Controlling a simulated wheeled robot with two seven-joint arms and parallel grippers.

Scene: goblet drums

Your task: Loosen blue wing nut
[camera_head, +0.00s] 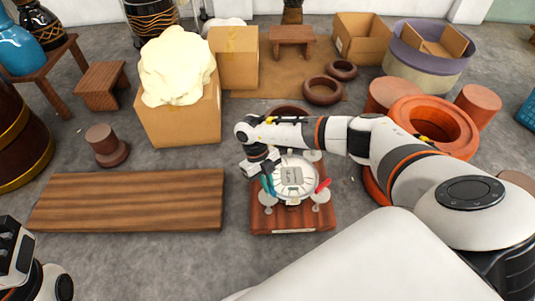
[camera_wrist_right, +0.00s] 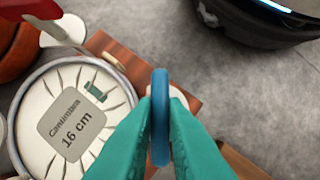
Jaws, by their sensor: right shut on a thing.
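The goblet drum's round white head (camera_head: 312,170) sits on a reddish wooden base (camera_head: 262,222) in the middle of the head view. Its label reads "16 cm" in the right wrist view (camera_wrist_right: 70,128). My right gripper (camera_head: 267,183) reaches down at the drum's left rim. In the right wrist view its teal fingers (camera_wrist_right: 160,120) are shut on the blue wing nut (camera_wrist_right: 160,88), which is seen edge-on as an upright blue strip. A red wing nut (camera_head: 323,185) is at the drum's right rim. Part of my left arm's end (camera_head: 14,250) shows at the lower left; its fingers are not clear.
A long wooden plank (camera_head: 130,200) lies left of the drum. A cardboard box (camera_head: 180,118) with a cream lump stands behind it. Orange clay pots (camera_head: 462,122) stand at the right, near my right arm. Grey floor between the plank and base is clear.

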